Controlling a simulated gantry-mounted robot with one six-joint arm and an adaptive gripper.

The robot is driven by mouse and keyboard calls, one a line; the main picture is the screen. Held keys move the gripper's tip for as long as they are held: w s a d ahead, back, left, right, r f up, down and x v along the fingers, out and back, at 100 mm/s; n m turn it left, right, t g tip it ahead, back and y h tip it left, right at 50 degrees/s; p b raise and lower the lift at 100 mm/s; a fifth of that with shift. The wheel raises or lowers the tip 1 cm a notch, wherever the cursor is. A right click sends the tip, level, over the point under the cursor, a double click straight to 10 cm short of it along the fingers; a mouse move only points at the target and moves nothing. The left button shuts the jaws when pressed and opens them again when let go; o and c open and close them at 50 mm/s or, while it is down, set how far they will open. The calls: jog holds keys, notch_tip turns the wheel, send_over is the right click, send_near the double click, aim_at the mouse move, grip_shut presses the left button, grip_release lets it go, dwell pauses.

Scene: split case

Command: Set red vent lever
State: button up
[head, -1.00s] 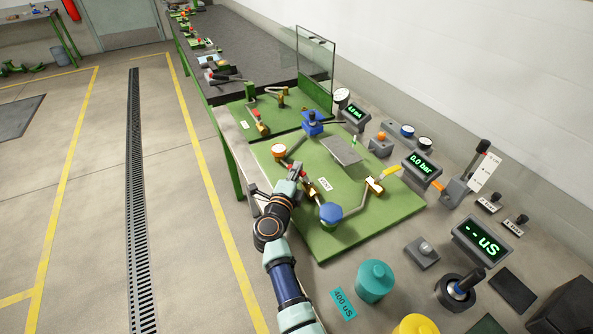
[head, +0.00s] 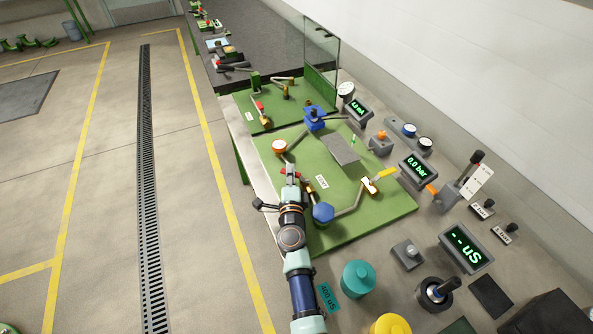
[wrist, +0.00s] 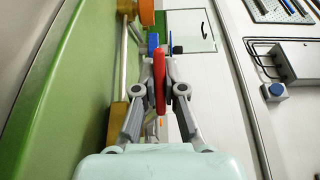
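The red vent lever (wrist: 159,82) stands upright in the middle of the wrist view, between the two fingers of my gripper (wrist: 160,75). The fingers lean inward and their tips sit close against both sides of it, so my gripper looks shut on it. In the head view, my gripper (head: 291,178) is at the left edge of the green panel (head: 360,224), with a small bit of red at its tip. The lever's base and its pipe joint are mostly hidden behind my gripper.
A yellow-handled brass valve (head: 370,186) lies further right. A teal cylinder (head: 358,279) stands in front. The floor at left is open.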

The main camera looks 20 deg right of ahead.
jog(key=o, duration=0.4)
jog(key=shift+o, duration=0.2)
jog(key=v, duration=1.2)
